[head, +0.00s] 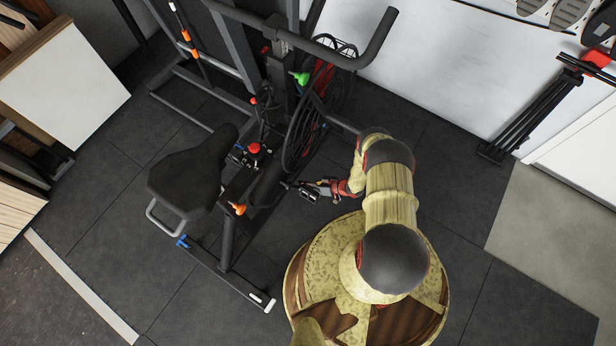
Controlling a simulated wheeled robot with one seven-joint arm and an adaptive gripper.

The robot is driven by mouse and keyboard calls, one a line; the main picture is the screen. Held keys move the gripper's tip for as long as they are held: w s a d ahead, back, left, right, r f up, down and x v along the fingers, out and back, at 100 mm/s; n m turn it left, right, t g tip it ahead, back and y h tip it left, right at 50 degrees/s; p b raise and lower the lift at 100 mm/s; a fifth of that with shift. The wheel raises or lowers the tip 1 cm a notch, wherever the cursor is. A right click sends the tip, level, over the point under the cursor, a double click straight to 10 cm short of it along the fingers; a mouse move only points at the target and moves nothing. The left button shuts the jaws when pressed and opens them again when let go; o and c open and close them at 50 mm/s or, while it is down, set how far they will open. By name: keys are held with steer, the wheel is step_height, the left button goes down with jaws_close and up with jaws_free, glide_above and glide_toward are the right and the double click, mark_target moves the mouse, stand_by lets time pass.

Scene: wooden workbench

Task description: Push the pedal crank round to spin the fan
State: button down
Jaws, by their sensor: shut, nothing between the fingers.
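An exercise bike with a black seat (188,172) stands left of my arm. Its black fan wheel (302,132) shows nearly edge-on, in front of the handlebar post. The crank and pedal are low on the frame beside the wheel; they are small and dark, and I cannot make out the crank's angle. My gripper (287,185) is shut and empty. It reaches left from my arm to just below the wheel, close to the crank area. I cannot tell whether its fingertips touch the pedal.
An orange knob (239,209) and a red knob (254,149) sit on the frame. A black folded stand (535,108) leans at the right. Dark floor mats (455,165) are clear right of my arm.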

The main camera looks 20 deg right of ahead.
mark_target(301, 191)
steer(key=shift+s+a+f, duration=0.4)
steer(key=shift+s+a, duration=0.05)
steer(key=shift+a, duration=0.2)
steer(key=shift+s+a+f, duration=0.35)
steer(key=shift+s+a, duration=0.05)
steer(key=shift+a, duration=0.2)
